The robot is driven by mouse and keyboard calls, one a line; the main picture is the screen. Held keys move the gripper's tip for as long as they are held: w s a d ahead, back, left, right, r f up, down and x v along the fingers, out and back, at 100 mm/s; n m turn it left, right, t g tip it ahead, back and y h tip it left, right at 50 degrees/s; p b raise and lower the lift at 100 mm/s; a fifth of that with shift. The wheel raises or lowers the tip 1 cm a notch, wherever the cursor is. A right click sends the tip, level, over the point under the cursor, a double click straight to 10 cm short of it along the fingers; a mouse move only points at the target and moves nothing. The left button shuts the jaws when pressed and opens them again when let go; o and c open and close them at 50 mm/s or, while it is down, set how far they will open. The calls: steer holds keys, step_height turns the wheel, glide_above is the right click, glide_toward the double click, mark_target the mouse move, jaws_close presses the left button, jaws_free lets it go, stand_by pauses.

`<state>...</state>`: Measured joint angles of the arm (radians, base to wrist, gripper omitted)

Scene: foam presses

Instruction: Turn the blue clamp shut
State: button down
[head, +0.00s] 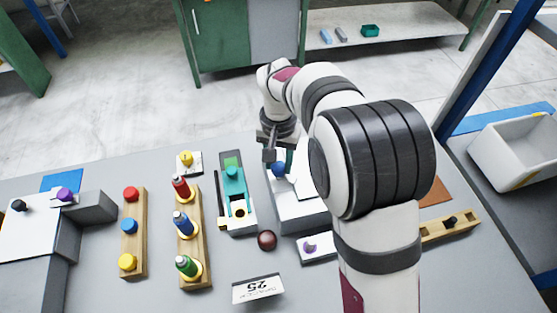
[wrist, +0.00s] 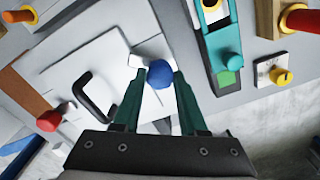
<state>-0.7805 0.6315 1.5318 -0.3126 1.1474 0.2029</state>
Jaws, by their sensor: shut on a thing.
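The blue clamp (head: 278,170) has a round blue knob and sits on a white-topped grey press (head: 300,212) right of the table's middle. In the wrist view the blue knob (wrist: 160,73) lies between the tips of my two green fingers. My gripper (wrist: 158,82) is shut on the knob from both sides. In the head view my gripper (head: 281,158) is at the knob, partly hidden by my own wrist. A white lever arm (wrist: 138,60) shows beside the knob. My arm hides the right part of the press in the head view.
A teal slide fixture (head: 235,185) stands close left of the press. A yellow knob on a white plate (head: 187,160), a wooden rack of bottles (head: 195,255) and a dark red ball (head: 267,240) are nearby. In the wrist view, a black handle (wrist: 95,98) and red knob (wrist: 48,121) stand on the press.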

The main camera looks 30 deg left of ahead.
mark_target(278, 166)
steer(key=n, duration=0.4)
steer(key=shift+n, duration=2)
steer(key=shift+c, duration=2.2)
jaws_free()
step_height(278, 166, up, 16)
steer(key=shift+f, duration=0.1)
